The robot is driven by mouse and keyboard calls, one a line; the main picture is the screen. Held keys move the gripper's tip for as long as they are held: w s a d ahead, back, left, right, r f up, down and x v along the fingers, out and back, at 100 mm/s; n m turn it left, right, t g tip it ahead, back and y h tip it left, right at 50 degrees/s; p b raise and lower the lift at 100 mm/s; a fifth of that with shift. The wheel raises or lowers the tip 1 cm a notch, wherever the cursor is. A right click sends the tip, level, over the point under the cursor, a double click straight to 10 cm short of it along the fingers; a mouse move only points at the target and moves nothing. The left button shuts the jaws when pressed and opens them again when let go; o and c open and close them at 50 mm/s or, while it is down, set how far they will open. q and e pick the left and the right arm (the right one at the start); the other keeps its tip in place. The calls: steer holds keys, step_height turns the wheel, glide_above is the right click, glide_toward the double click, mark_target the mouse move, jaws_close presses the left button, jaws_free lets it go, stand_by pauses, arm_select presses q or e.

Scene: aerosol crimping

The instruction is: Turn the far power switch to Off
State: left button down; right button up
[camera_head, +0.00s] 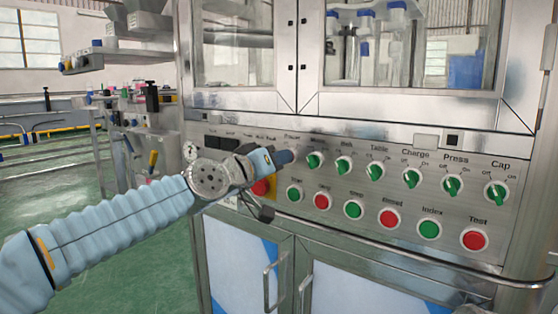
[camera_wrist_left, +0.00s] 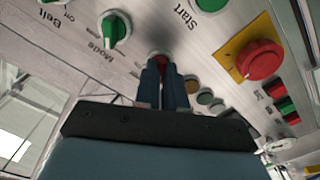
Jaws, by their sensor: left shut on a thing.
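The control panel's upper row starts at the left with the "Power" label (camera_head: 292,135). My left gripper (camera_head: 286,157) is at that end of the row, just below the label. In the left wrist view its two fingers (camera_wrist_left: 163,82) are close together against the panel, shut on the power switch. A small red part of the switch (camera_wrist_left: 159,58) shows past the fingertips. The rest of the switch is hidden, so I cannot tell its setting. My right gripper is in neither view.
Green rotary switches, the nearest being a green knob (camera_head: 314,160), continue to the right. Below is a row of green and red buttons. A red emergency button (camera_wrist_left: 262,60) on a yellow plate sits close to my gripper. A rail (camera_head: 400,250) and cabinet handles stick out below.

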arm_select(q)
steer(key=c, duration=1.2)
jaws_free()
steer(key=shift+b+v, duration=2.8)
steer(key=shift+v, duration=4.15)
